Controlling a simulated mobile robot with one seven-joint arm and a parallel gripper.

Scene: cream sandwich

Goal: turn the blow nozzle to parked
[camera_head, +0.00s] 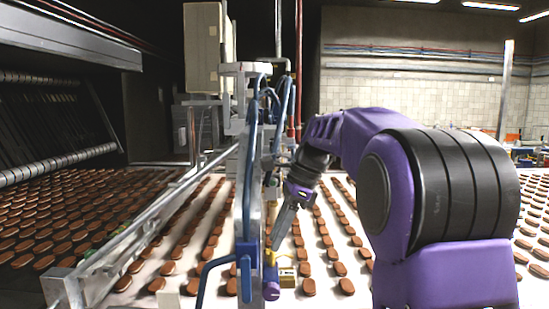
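My gripper (276,243) is at the end of my purple arm, near the middle of the view. Its grey fingers point down and to the left, beside the metal post (247,200). They overlap in this view, so I cannot tell whether they are open or shut. Just below the fingertips is a yellow fitting (270,277) with a purple end (271,291), low on the post. This may be the blow nozzle, but I cannot be sure. I cannot tell whether the fingers touch it.
Rows of brown biscuits (60,215) lie on the pale conveyor (215,188) on both sides. A metal rail (150,215) runs along the left of the post. Blue hoses (250,150) hang down the post close to my gripper.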

